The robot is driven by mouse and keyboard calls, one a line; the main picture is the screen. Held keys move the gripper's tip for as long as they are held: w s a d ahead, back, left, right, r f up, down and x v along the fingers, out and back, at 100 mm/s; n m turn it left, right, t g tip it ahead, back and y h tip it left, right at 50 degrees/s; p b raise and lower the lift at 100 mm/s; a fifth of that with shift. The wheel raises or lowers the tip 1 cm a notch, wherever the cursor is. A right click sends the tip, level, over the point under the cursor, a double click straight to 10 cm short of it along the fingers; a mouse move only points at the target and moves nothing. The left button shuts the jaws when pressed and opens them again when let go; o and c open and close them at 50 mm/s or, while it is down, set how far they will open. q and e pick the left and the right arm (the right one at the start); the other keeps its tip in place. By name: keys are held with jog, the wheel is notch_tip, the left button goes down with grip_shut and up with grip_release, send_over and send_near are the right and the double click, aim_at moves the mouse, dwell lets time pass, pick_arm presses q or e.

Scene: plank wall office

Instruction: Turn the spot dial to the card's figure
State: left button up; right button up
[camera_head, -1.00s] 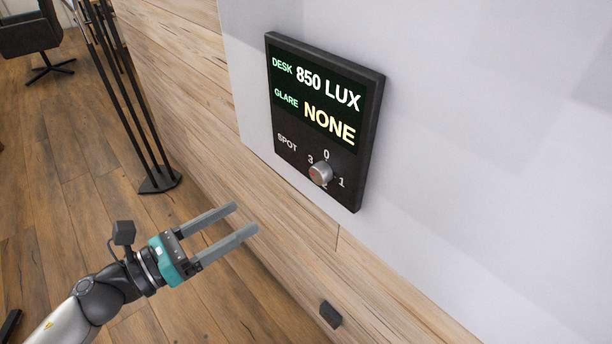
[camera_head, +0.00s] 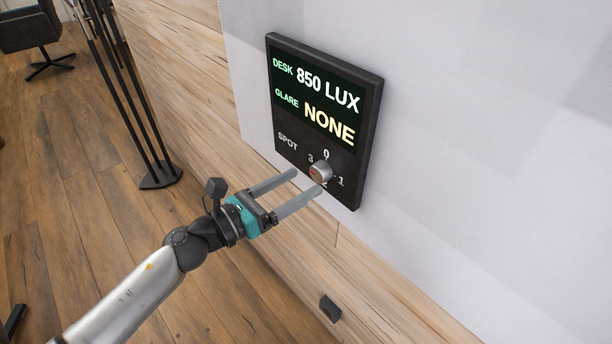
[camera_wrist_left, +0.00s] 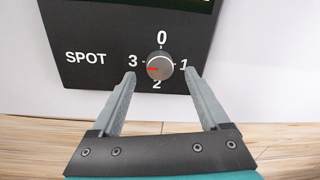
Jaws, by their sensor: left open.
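The spot dial (camera_head: 320,172) is a round silver knob low on a black wall panel (camera_head: 372,130), with 0, 1, 2 and 3 around it. In the left wrist view the knob (camera_wrist_left: 160,66) has a red mark on its left side, pointing toward the 3. My left gripper (camera_head: 308,180) is open, its fingertips close in front of the dial. In the left wrist view the fingers (camera_wrist_left: 160,74) stand to the left and right of the knob, with gaps on both sides. No card with a figure shows. My right gripper is out of view.
The panel's screen (camera_head: 318,95) reads DESK 850 LUX and GLARE NONE. A small black block (camera_head: 330,308) sits on the wood plank wall below. A black stand (camera_head: 160,177) and a chair (camera_head: 28,30) are at the left. The floor between is clear.

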aim_at(321, 173)
pick_arm(q)
jog(key=shift+x, duration=1.25)
grip_shut()
